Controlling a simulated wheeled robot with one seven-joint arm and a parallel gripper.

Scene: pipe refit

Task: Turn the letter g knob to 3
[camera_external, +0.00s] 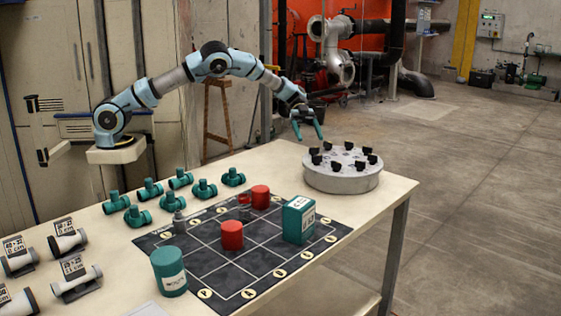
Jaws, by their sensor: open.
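A round grey dial plate (342,184) stands at the far right end of the table. Several black knobs (349,145) sit in a ring on its top. The letters and numbers by the knobs are too small to read, so I cannot tell which knob is g or where it points. My gripper (309,138) has teal fingers, is open and empty, and hangs down above the left back side of the plate. It looks apart from the knobs.
A dark grid mat (187,258) covers the middle of the table (112,233), with red cylinders (232,236), a teal box (298,219) and a teal canister (168,270). Several teal pipe fittings (205,189) stand behind it. Labelled pipe pieces (76,282) lie at the left.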

